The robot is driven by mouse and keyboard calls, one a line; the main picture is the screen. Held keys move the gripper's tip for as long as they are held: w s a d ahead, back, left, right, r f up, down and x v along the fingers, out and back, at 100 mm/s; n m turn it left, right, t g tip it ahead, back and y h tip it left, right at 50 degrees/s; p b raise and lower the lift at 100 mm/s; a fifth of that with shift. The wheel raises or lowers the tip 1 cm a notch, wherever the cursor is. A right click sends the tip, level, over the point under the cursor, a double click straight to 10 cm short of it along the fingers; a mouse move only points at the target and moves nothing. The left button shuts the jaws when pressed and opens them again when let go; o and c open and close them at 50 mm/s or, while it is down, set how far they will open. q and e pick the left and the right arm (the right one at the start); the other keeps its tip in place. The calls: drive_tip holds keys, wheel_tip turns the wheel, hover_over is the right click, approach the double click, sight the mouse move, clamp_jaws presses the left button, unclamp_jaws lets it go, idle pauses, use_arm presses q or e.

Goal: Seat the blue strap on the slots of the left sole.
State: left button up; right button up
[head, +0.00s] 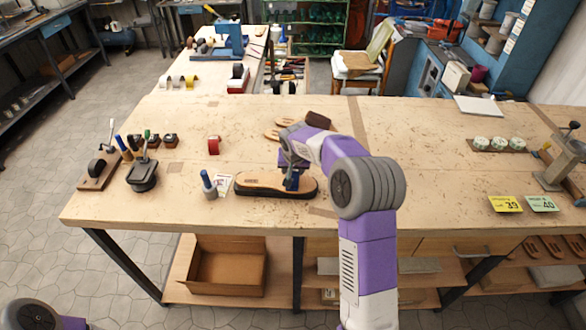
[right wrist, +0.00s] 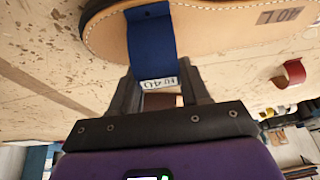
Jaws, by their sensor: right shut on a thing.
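The sole (head: 248,185), tan on top with a dark edge, lies near the front of the workbench. It also fills the top of the right wrist view (right wrist: 220,35), with printed marking near one end. The blue strap (right wrist: 150,45) crosses the sole's edge and top there, its small white label near my fingers. My right gripper (head: 291,178) is over the sole's right part, shut on the blue strap; its fingers also show in the right wrist view (right wrist: 158,98). I cannot tell whether the strap's ends sit in slots. My left gripper is not in view.
A blue-capped bottle (head: 208,185) stands just left of the sole, by a small paper card (head: 222,184). Yellow (head: 505,204) and green cards (head: 542,204) lie right. The bench between is clear.

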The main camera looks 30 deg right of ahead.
drive_tip(key=shift+f, duration=0.2)
drive_tip(key=o, duration=1)
drive_tip(key=shift+c, duration=0.2)
drive_tip(key=v, duration=0.7)
drive_tip(key=shift+s+r, duration=0.1)
drive_tip(key=shift+r, duration=0.2)
drive_tip(key=shift+f, duration=0.1)
